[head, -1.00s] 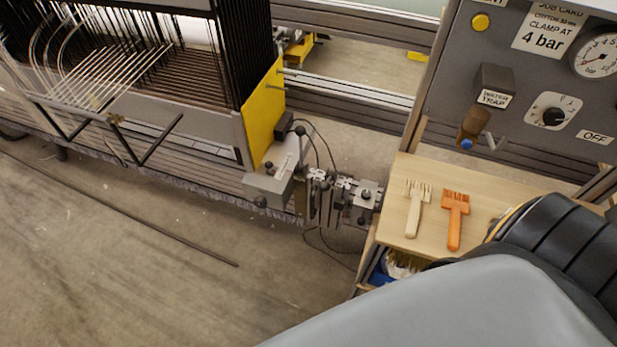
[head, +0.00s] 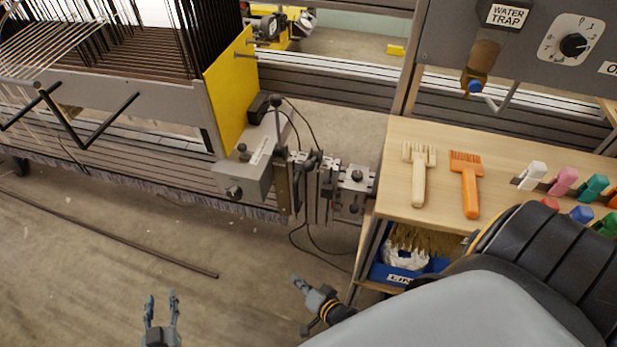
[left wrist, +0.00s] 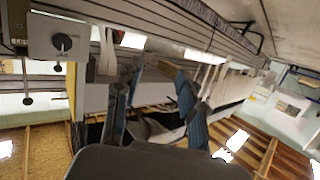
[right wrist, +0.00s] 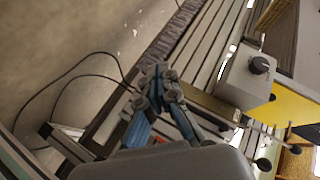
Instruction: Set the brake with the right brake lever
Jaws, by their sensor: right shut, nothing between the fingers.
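The right brake lever seems to be the upright rod with a black ball knob (head: 274,101) beside the grey box (head: 246,172) at the loom's right end. Black ball knobs on rods also show in the right wrist view (right wrist: 264,164), but I cannot tell which is the lever's. My right gripper (head: 297,279) is shut and empty, below and in front of the clamp parts, apart from the lever. In the right wrist view its fingertips (right wrist: 160,80) are together. My left gripper (head: 161,296) is open and empty above the floor, further left.
A wooden shelf (head: 390,195) at the right holds a cream brush (head: 419,172), an orange brush (head: 467,180) and several coloured clips. Metal clamp blocks (head: 318,180) and loose black cables stand between loom and shelf. A dark rod (head: 110,233) lies on the floor.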

